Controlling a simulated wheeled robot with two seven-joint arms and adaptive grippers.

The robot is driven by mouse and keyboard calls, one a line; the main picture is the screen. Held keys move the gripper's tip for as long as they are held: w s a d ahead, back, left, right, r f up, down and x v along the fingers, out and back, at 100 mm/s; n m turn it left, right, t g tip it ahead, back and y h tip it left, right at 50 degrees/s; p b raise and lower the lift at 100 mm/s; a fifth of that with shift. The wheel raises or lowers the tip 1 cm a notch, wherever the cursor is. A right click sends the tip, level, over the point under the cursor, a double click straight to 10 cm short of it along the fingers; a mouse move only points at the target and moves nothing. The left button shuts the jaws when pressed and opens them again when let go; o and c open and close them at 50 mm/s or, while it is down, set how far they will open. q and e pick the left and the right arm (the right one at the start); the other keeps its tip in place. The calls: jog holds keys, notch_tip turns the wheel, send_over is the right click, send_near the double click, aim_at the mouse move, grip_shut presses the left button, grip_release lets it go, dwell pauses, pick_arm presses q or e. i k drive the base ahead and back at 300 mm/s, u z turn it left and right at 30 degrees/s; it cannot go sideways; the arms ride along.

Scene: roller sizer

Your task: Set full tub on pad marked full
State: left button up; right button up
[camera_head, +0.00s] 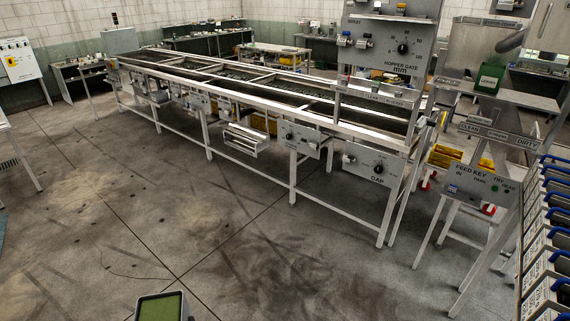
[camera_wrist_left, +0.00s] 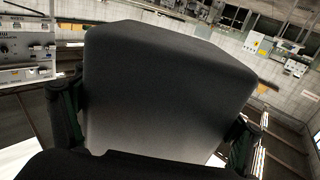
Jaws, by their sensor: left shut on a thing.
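A dark grey tub (camera_wrist_left: 165,75) fills the middle of the left wrist view. The fingers of my left gripper (camera_wrist_left: 150,130) stand on its left and right sides, shut on it. In the head view, a grey-rimmed tub with a green inside (camera_head: 160,308) shows at the bottom edge, mostly cut off; it looks like the same tub, held above the floor. My left gripper is hidden in the head view. My right gripper is in neither view. I cannot make out a pad marked full.
The long roller sizer (camera_head: 270,88) runs across the middle, with a gap panel (camera_head: 370,166) on its near side. A feed key panel (camera_head: 480,183) and a rack of blue-handled bins (camera_head: 545,250) stand at the right. A green bin (camera_head: 489,79) sits behind them. The floor (camera_head: 240,240) in front is clear.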

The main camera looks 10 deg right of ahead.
aim_at(454, 84)
jog(key=z, duration=0.9)
jog(key=i, duration=2.8)
jog(key=z, duration=1.6)
